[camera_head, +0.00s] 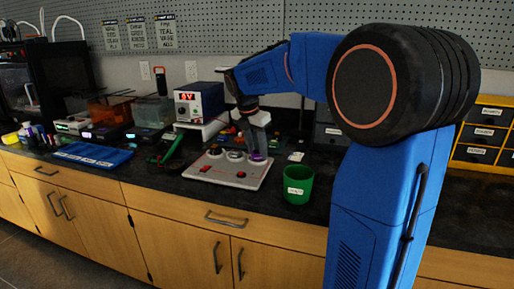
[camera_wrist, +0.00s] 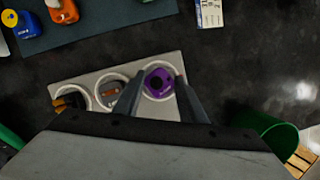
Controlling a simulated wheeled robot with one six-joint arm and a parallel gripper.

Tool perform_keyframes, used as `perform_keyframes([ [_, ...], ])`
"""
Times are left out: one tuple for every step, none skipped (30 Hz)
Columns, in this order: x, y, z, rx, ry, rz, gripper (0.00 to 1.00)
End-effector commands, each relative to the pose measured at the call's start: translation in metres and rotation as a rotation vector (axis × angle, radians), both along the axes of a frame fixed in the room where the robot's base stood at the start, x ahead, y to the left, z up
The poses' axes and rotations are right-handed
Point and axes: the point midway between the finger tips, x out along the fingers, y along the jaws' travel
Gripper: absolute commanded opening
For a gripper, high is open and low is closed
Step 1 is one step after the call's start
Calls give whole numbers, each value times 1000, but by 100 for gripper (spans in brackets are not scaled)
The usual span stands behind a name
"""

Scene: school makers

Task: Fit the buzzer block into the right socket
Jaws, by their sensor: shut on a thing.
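The purple buzzer block (camera_wrist: 158,83) has a dark round centre and sits between my fingertips within the rightmost white ring of the socket board. It also shows as a bit of purple in the head view (camera_head: 257,158). My gripper (camera_wrist: 157,87) is shut on it from above; it also shows in the head view (camera_head: 257,150). I cannot tell whether the block is fully seated. The grey socket board (camera_wrist: 82,83) lies flat on the dark counter, also in the head view (camera_head: 222,177).
A green cup (camera_head: 298,185) stands right of the board. A power supply (camera_head: 199,101) stands behind. The counter right of the board is mostly clear.

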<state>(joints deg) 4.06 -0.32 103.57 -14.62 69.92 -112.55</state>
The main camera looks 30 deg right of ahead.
Motion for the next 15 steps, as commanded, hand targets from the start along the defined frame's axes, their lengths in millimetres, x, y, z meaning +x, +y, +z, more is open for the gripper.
perform_keyframes([
  [0,0,-1,0,0,0,16],
  [0,0,-1,0,0,0,16],
  [0,0,-2,0,0,0,16],
  [0,0,-3,0,1,0,16],
  [0,0,-3,0,0,0,16],
  [0,0,-4,0,1,0,16],
  [0,0,-4,0,1,0,16],
  [0,0,-5,0,1,0,16],
  [0,0,-5,0,1,0,16],
  [0,0,-6,0,1,0,16],
  [0,0,-6,0,1,0,39],
  [0,0,-6,0,0,0,45],
  [0,0,-6,0,0,0,45],
  [0,0,-6,0,0,0,45],
  [0,0,-6,0,0,0,45],
])
